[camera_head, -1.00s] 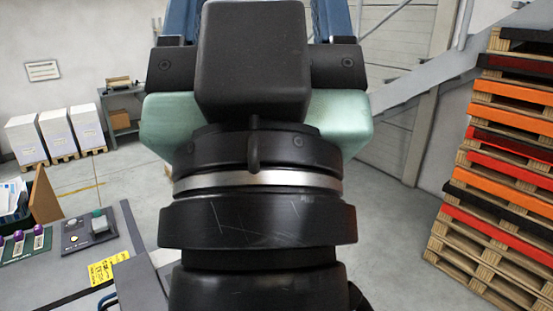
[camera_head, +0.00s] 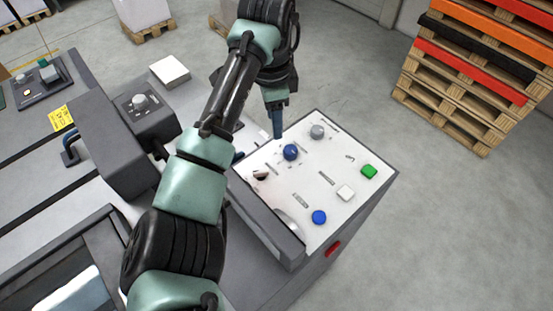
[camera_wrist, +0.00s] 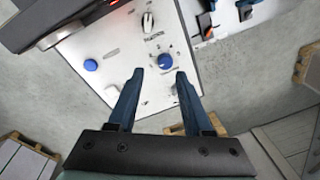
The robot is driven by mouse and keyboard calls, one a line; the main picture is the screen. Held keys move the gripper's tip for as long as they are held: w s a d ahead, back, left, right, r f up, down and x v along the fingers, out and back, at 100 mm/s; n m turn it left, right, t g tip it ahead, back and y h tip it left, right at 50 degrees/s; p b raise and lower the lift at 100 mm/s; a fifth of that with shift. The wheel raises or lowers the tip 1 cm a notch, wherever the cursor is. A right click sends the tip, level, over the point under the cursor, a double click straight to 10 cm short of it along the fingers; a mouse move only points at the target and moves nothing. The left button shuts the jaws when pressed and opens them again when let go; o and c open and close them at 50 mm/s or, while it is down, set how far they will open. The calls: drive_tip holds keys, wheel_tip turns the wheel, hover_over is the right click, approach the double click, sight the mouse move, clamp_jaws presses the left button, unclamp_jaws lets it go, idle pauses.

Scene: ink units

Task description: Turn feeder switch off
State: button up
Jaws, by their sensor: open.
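A white control panel (camera_head: 328,160) carries several controls; its labels are too small to read, so I cannot tell which is the feeder switch. A round blue knob (camera_head: 291,152) stands near the panel's far left edge, with a grey knob (camera_head: 317,131) beyond it. A small dark-and-white switch (camera_head: 261,175) sits at the left edge, partly hidden. My gripper (camera_head: 277,135) is just beyond the blue knob, pointing down. In the wrist view my gripper (camera_wrist: 159,76) is open and empty, with the blue knob (camera_wrist: 165,62) between and beyond its tips and a switch (camera_wrist: 147,22) farther up.
Green (camera_head: 369,171), white (camera_head: 346,192) and blue (camera_head: 319,217) buttons sit on the same panel. A red button (camera_head: 333,248) is on its side. A dark box with a knob (camera_head: 141,103) stands left of my arm. Pallets (camera_head: 480,70) stand at the right; the floor between is clear.

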sight(267, 169)
drive_tip(key=shift+g+y, duration=0.3)
drive_tip(key=shift+g, duration=0.3)
drive_tip(key=f, duration=0.4)
drive_tip(key=s+a+f, duration=0.1)
drive_tip(key=f, duration=0.4)
drive_tip(key=a+f+p, duration=0.1)
drive_tip(key=f, duration=0.4)
drive_tip(key=shift+s+f, duration=0.25)
drive_tip(key=shift+s, duration=0.1)
drive_tip(key=shift+c, duration=0.3)
clamp_jaws()
